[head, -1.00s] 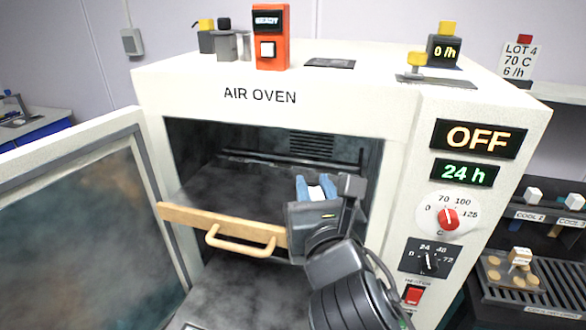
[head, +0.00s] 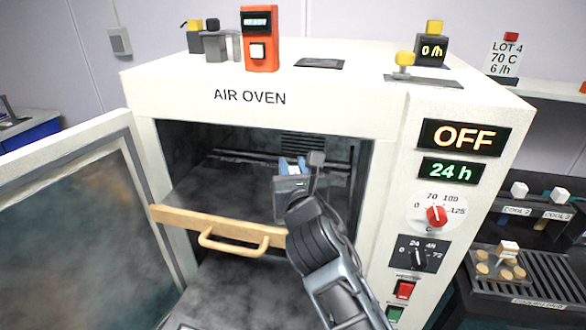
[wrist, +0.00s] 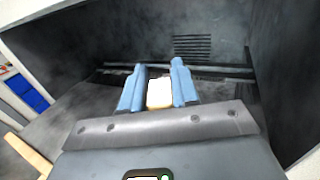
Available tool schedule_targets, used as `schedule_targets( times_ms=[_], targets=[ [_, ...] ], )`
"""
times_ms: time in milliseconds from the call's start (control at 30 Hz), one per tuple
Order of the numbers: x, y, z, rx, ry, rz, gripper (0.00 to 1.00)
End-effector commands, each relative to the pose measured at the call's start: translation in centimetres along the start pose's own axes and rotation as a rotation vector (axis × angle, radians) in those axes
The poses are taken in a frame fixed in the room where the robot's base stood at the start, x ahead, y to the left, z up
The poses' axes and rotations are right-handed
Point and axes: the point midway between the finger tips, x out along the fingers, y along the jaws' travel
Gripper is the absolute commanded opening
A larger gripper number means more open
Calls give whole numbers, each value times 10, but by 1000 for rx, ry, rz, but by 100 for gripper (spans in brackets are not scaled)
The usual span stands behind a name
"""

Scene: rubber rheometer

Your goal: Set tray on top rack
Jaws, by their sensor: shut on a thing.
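My gripper (head: 292,167) is inside the open air oven (head: 250,97), above the upper dark shelf (head: 215,190). In the wrist view, its blue fingers (wrist: 159,85) are shut on a small white block with a tan lower edge (wrist: 160,92). This looks like the tray's grip. The tray body is hidden behind my gripper, so I cannot tell if it touches the rack. The upper shelf has a wooden front bar (head: 175,217) with a looped handle. Dark rails (wrist: 120,70) run across the back.
The oven door (head: 70,210) stands open at the left. The right control panel reads OFF and 24 h. Another small tray (head: 505,278) with tan discs sits on a slatted rack at the right. A lower shelf (head: 225,290) lies beneath the wooden bar.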

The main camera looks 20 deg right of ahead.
Motion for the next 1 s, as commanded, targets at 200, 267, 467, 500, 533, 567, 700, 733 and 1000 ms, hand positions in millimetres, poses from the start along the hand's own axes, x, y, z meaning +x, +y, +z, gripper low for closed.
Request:
schedule_targets(
  times_ms=[200, 267, 467, 500, 533, 567, 700, 733, 1000],
  targets=[
    [0, 0, 1, 0, -3, 1, 0],
    [0, 0, 0, 0, -3, 1, 0],
    [0, 0, -2, 0, -2, 0, 43],
    [0, 0, -2, 0, -2, 0, 47],
    [0, 0, -2, 0, -2, 0, 49],
    [0, 0, -2, 0, -2, 0, 52],
    [0, 0, -2, 0, -2, 0, 55],
    [0, 0, -2, 0, -2, 0, 55],
    [-12, 0, -1, -1, 0, 1, 55]
  ],
)
